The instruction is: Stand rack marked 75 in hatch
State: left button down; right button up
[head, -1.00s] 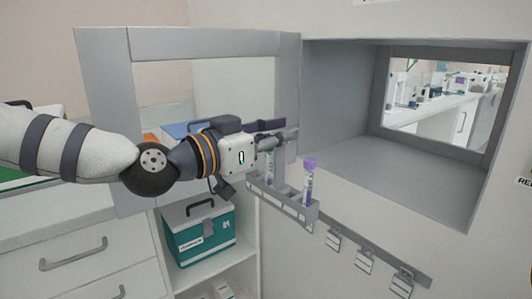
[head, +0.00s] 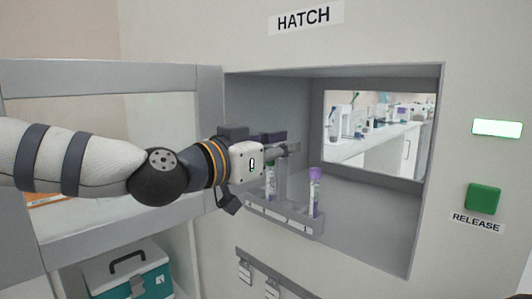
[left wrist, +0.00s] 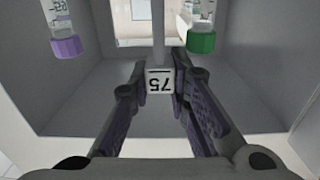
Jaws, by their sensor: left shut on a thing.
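My left gripper (head: 290,149) is shut on the handle of a grey tube rack (head: 285,212) and holds it upright at the hatch opening. The rack carries a purple-capped tube (head: 315,192) and a green-capped tube (head: 270,180). In the left wrist view the handle tag (left wrist: 160,80) reads 75, upside down, between my fingers. The purple cap (left wrist: 67,46) and the green cap (left wrist: 201,42) show on either side. The hatch (head: 365,220) is an open grey box in the wall with a window at its back. My right gripper is not in view.
The hatch's framed glass door (head: 210,150) stands open at the left, behind my arm. A green RELEASE button (head: 483,199) and a lit panel (head: 497,128) are on the wall at right. A teal case (head: 130,272) sits on a shelf below. The hatch floor that shows is bare.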

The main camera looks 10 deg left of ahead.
pick_arm(q)
jog(key=f+b+x, duration=0.2)
jog(key=b+x, duration=0.3)
jog(key=x, duration=1.4)
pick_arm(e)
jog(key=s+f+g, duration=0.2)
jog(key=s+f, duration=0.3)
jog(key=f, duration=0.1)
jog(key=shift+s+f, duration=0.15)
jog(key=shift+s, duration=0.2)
pick_arm(q)
jog(key=shift+f, duration=0.1)
jog(key=shift+s+a+f, duration=0.1)
jog(key=shift+f, duration=0.05)
jog(key=shift+f+b, duration=0.3)
jog(key=shift+f, duration=0.05)
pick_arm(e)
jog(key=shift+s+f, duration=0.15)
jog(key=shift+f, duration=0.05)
pick_arm(q)
jog(key=shift+f, duration=0.1)
jog(key=shift+f, duration=0.3)
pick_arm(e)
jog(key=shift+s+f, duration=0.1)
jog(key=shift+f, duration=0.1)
